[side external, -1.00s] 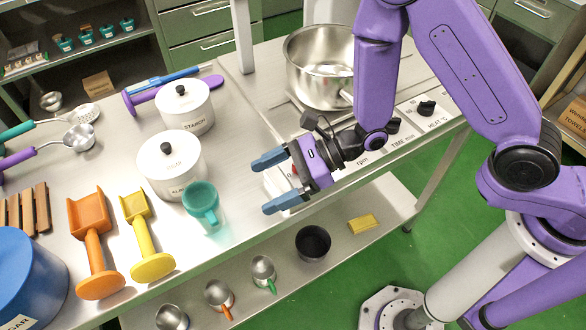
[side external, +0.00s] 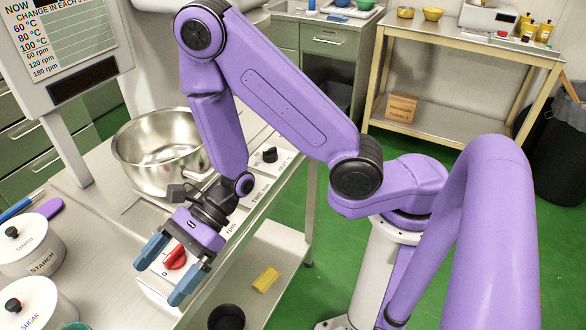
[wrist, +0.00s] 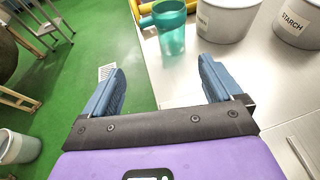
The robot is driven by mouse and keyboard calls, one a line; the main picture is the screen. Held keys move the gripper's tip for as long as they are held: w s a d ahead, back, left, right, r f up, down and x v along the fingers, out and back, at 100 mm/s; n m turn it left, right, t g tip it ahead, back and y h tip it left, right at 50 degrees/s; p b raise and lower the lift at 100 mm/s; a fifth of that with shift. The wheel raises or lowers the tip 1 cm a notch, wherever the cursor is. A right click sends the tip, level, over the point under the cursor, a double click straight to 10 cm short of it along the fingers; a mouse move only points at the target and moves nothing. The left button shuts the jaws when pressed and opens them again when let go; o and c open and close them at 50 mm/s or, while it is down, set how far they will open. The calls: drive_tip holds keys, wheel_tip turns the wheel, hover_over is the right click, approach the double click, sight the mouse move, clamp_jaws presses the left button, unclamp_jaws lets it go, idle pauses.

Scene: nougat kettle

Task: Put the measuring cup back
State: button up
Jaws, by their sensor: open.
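A teal see-through cup (wrist: 172,28), which looks like the measuring cup, stands upright on the steel table in the wrist view, beyond my fingers and apart from them. In the side external view only a sliver of the teal cup (side external: 76,326) shows at the bottom edge. My gripper (side external: 155,283) is open and empty, above the table's front edge by the red knob (side external: 175,257). In the wrist view my gripper (wrist: 160,68) has bare table and green floor between its fingers.
White lidded pots marked STARCH (side external: 30,247) and SUGAR (side external: 38,308) stand at left. A steel kettle (side external: 160,150) sits behind my gripper. A yellow block (side external: 266,279) and a dark bowl (side external: 227,317) lie on the lower shelf. Bare table lies beside the cup (wrist: 235,70).

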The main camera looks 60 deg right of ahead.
drive_tip(key=s+d+r+n+g+h, duration=0.3)
drive_tip(key=s+d+n+g, duration=0.1)
drive_tip(key=s+n+g, duration=0.3)
drive_tip(key=s+d+r+n+g+h, duration=0.2)
drive_tip(key=s+d+r+n+g, duration=0.2)
drive_tip(key=s+n, duration=0.45)
drive_tip(key=d+r+n+t+h, duration=0.2)
drive_tip(key=d+n+t+h, duration=0.6)
drive_tip(key=d+n, duration=0.9)
drive_tip(key=shift+s+d+r+t, duration=0.3)
drive_tip(key=shift+s+d, duration=0.15)
drive_tip(key=shift+d, duration=0.8)
